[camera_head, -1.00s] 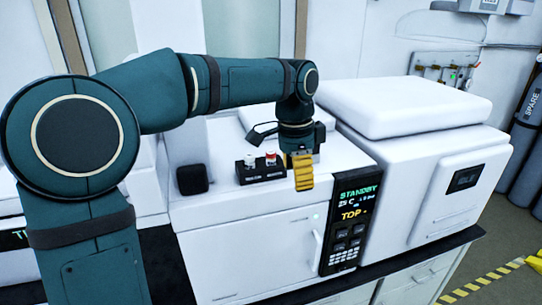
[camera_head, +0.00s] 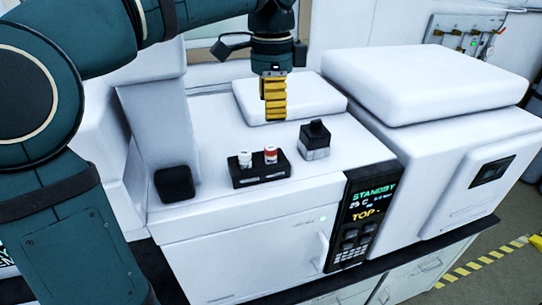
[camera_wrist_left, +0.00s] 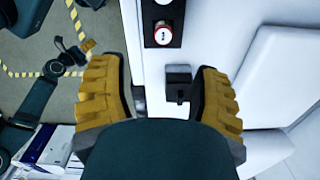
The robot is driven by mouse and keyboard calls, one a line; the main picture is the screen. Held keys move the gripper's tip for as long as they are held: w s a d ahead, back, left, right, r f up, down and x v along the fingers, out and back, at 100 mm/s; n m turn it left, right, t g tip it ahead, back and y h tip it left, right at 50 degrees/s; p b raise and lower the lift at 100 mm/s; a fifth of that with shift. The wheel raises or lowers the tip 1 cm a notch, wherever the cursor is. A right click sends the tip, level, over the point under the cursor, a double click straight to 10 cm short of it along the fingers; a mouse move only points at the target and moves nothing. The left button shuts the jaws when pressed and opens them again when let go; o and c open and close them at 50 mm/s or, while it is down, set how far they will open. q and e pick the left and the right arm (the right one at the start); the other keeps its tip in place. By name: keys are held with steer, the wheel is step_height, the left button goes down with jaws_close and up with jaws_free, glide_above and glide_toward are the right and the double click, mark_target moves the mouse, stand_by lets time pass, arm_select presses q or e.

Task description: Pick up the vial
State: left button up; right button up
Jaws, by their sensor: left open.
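A red-capped vial (camera_head: 270,156) and a white-capped vial (camera_head: 245,160) stand upright in a small black rack (camera_head: 250,183) on top of the white instrument. The task does not say which vial is meant. My left gripper (camera_head: 274,112), with yellow ridged fingers, is open and empty above the instrument top, higher than the rack and beyond it. In the left wrist view my left gripper (camera_wrist_left: 162,85) shows its fingers wide apart, and the red-capped vial (camera_wrist_left: 163,34) lies ahead of them at the top.
A small black-and-silver block (camera_head: 314,142) stands right of the rack; it also shows between the fingers in the left wrist view (camera_wrist_left: 180,80). A raised white lid (camera_head: 310,98) lies behind. A dark box (camera_head: 175,184) is at left.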

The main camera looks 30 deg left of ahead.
mark_target(271, 147)
arm_select(q)
step_height(271, 147, down, 7)
steer(key=shift+r+b, duration=0.1)
steer(key=shift+b, duration=0.35)
step_height(271, 147, down, 5)
steer(key=shift+w+a+f, duration=0.1)
steer(key=shift+w+a, duration=0.05)
jaws_close()
